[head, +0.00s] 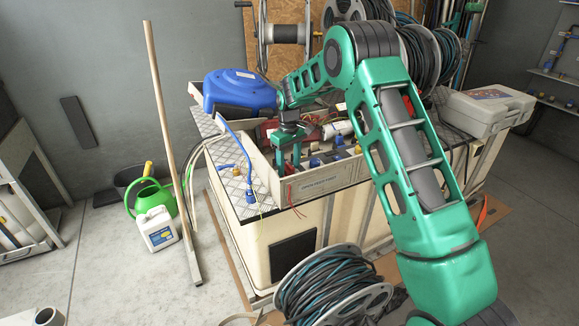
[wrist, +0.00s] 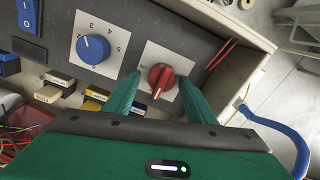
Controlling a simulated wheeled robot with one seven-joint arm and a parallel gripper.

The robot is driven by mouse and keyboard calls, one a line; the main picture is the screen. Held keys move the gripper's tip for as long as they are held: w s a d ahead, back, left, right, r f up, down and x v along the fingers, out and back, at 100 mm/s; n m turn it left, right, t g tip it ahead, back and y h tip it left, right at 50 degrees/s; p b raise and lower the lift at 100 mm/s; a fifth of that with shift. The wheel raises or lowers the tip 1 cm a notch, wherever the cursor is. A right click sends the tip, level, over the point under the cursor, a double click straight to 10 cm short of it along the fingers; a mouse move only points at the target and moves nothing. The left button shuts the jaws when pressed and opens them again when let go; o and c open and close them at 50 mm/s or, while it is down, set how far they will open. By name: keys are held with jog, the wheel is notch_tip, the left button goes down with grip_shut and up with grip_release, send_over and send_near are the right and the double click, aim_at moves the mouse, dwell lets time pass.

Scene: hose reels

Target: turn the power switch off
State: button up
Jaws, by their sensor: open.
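The red rotary switch (wrist: 161,78) sits on a white plate on a grey panel (wrist: 108,68) in the wrist view. No label reads as power. My gripper (wrist: 160,82) is open, its green fingers either side of the red switch; I cannot tell whether they touch it.
The box (head: 325,182) holds the panel and loose parts on a workbench (head: 310,225). A blue hose (wrist: 284,133) curves close by at the lower right of the wrist view. A blue case (head: 240,91) stands behind left, and a grey case (head: 487,105) is right.

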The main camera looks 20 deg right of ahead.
aim_at(289, 164)
notch_tip(289, 164, up, 11)
jog(key=shift+f, duration=0.15)
dwell(0.4)
jog(key=s+d+r+m, duration=0.2)
jog(key=s+d+r, duration=0.25)
jog(key=s, duration=0.35)
jog(key=s+d+r+m, duration=0.2)
jog(key=s+d+r, duration=0.1)
jog(key=s+d, duration=0.4)
jog(key=s+d+r+m, duration=0.2)
jog(key=s+d+r, duration=0.2)
jog(key=s, duration=0.6)
jog(key=s+d+f+m, duration=0.1)
jog(key=s+f+m, duration=0.1)
jog(key=s, duration=1.2)
jog(key=s+d+f+m, duration=0.1)
jog(key=s+f+m, duration=0.2)
jog(key=s, duration=1.1)
jog(key=shift+s+d+m, duration=0.15)
jog(key=shift+s+m, duration=0.2)
jog(key=shift+m, duration=0.05)
